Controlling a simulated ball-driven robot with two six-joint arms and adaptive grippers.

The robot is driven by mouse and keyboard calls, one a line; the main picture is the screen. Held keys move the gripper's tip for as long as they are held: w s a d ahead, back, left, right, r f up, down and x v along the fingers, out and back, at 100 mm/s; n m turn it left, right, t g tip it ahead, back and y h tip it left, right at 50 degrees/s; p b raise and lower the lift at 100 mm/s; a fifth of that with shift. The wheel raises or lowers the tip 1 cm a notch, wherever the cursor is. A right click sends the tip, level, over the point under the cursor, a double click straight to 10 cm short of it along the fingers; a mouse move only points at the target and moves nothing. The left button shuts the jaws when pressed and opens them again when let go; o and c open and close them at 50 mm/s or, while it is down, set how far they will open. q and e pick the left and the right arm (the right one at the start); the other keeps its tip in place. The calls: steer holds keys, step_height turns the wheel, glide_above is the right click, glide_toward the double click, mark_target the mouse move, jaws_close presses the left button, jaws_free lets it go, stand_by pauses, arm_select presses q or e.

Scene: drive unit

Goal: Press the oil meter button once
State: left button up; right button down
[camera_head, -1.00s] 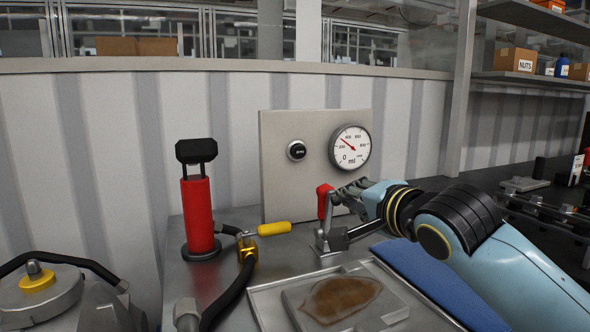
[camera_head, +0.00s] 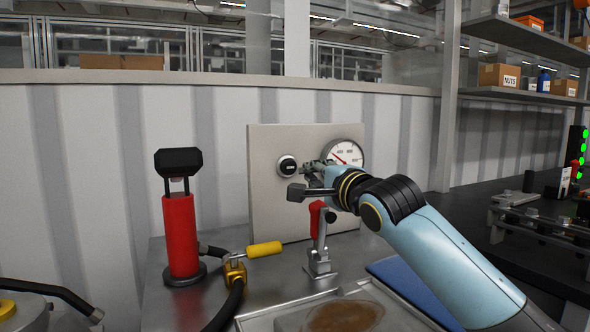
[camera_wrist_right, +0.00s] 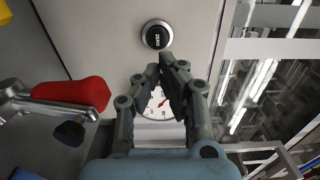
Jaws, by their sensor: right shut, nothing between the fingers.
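The black round button (camera_head: 287,165) sits in a silver ring on the upright grey panel (camera_head: 265,215). It also shows in the right wrist view (camera_wrist_right: 157,35), labelled ZERO. The white oil meter dial (camera_head: 347,155) with a red needle is to its right, partly hidden by my right gripper. My right gripper (camera_head: 308,168) is shut and empty, in front of the panel just right of the button. In the wrist view its fingertips (camera_wrist_right: 164,65) lie just below the button, over the dial; they appear apart from the button. My left gripper is not in view.
A red-handled clamp (camera_head: 318,225) stands below my right gripper. A red pump cylinder (camera_head: 180,235) and yellow-handled valve (camera_head: 263,249) stand left. A tray (camera_head: 245,322) lies in front, a blue mat (camera_head: 400,285) beside it. Shelves are at far right.

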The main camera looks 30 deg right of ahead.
mark_target(290, 166)
steer(key=w, duration=0.8)
steer(key=shift+w+d, duration=0.15)
steer(key=shift+d, duration=0.05)
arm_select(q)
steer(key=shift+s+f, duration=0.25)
arm_select(e)
steer(key=shift+w, duration=0.2)
